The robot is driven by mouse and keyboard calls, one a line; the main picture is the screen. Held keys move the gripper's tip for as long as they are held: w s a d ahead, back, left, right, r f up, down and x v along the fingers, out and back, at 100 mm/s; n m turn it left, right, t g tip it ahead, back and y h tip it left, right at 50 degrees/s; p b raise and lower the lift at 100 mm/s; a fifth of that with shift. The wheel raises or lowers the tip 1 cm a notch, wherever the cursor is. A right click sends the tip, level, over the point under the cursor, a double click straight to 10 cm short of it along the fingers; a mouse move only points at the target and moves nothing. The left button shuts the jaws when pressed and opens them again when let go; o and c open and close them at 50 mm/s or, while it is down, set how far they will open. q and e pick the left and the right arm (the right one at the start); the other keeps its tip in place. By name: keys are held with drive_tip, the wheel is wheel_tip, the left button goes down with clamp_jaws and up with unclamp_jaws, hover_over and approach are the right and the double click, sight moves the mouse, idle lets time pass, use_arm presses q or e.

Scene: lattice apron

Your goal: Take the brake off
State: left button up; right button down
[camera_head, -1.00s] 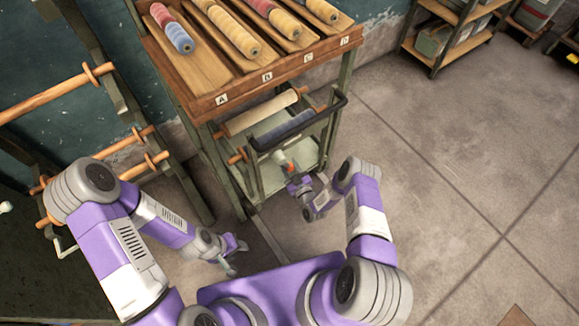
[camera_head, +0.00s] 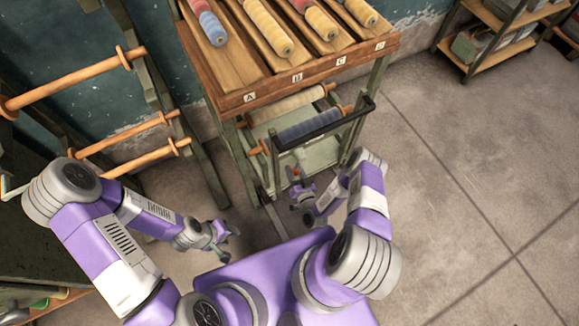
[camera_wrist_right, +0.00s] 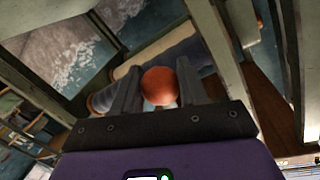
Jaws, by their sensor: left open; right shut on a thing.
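The cart (camera_head: 320,156) stands under the front of the slanted rack and has a black push bar (camera_head: 318,124). A small orange-red ball knob (camera_head: 292,173) shows low at its near side; I take it for the brake's knob. In the right wrist view the knob (camera_wrist_right: 159,86) sits between the two dark fingers. My right gripper (camera_head: 299,186) is shut on it. What the knob is fixed to is hidden in the wrist view. My left gripper (camera_head: 230,236) is open and empty, left of the cart and apart from it.
A slanted wooden rack (camera_head: 232,104) with yarn cones and letter labels stands over the cart. A blue roll (camera_head: 308,129) and a cream roll (camera_head: 290,104) lie behind the push bar. A frame with wooden rollers (camera_head: 75,80) stands left. Bare floor (camera_head: 450,200) lies right.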

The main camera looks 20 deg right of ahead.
drive_tip(key=shift+s+a+r+m, duration=0.1)
drive_tip(key=shift+s+a+m, duration=0.1)
drive_tip(key=shift+a+m, duration=0.75)
drive_tip(key=c, duration=0.7)
unclamp_jaws()
drive_tip(key=shift+a, duration=0.1)
drive_tip(key=shift+c, duration=0.2)
drive_tip(key=shift+o, duration=0.6)
drive_tip(key=shift+w+r, duration=0.1)
